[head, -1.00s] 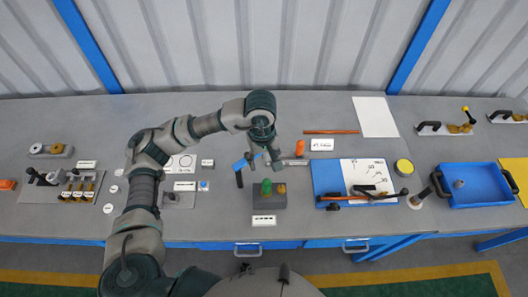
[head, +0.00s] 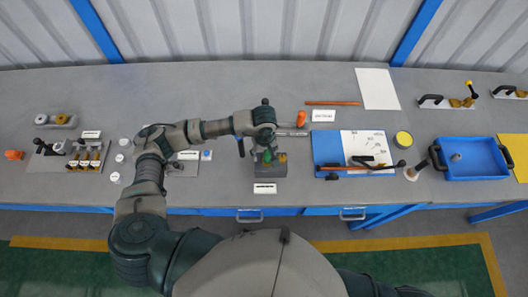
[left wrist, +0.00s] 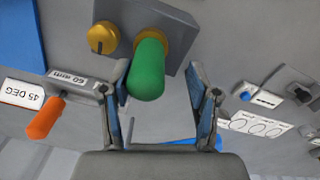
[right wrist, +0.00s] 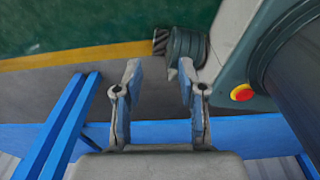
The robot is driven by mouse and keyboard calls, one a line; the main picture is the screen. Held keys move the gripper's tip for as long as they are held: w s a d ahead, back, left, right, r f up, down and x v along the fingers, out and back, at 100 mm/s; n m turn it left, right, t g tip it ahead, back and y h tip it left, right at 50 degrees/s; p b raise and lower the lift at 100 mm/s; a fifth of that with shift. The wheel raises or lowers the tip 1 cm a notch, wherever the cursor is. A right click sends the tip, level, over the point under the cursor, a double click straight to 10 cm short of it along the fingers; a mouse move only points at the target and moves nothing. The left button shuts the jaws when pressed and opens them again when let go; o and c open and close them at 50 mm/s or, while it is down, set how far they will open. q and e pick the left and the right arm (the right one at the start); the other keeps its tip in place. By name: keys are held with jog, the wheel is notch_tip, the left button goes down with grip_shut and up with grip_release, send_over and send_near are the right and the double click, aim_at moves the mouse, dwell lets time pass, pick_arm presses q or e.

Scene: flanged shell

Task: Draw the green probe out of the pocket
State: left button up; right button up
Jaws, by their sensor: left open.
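The green probe (left wrist: 149,70) stands in a brass-coloured ring on a grey block (left wrist: 178,22); in the head view the probe (head: 262,160) is partly under my left gripper. A second brass knob (left wrist: 102,38) sits beside it on the block. My left gripper (left wrist: 162,100) is open, and the probe's rounded end shows between and just beyond its fingers. I cannot tell whether the fingers touch it. The pocket's inside is hidden. My right gripper (right wrist: 158,85) is open and empty, away from the bench top.
A blue board (head: 327,150) with a white sheet lies to the right, then a blue tray (head: 470,180). A fixture with several brass pieces (head: 87,157) stands on the left.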

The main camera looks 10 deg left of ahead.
pick_arm(q)
jog(key=shift+d+f, duration=0.3)
jog(key=shift+d, duration=1)
jog(key=shift+c, duration=0.3)
jog(key=c, duration=0.4)
jog(key=shift+a, duration=0.25)
jog(key=c, duration=0.4)
jog(key=shift+a, duration=0.3)
grip_shut()
jog(key=shift+a+f, duration=0.1)
jog(key=shift+a, duration=0.25)
jog(key=shift+w+d+r, duration=0.1)
jog(key=shift+d+r, duration=0.3)
jog(key=shift+r, duration=0.05)
jog(key=shift+r+p, duration=0.35)
jog(key=shift+r, duration=0.15)
jog(key=shift+a+r, duration=0.15)
jog(key=shift+r, duration=0.6)
jog(key=shift+r+p, duration=0.55)
jog(key=shift+r, duration=1)
jog(key=shift+r+p, duration=0.25)
jog(key=shift+p, duration=0.05)
pick_arm(e)
jog(key=shift+w+d+r, duration=0.1)
jog(key=shift+d+r, duration=1)
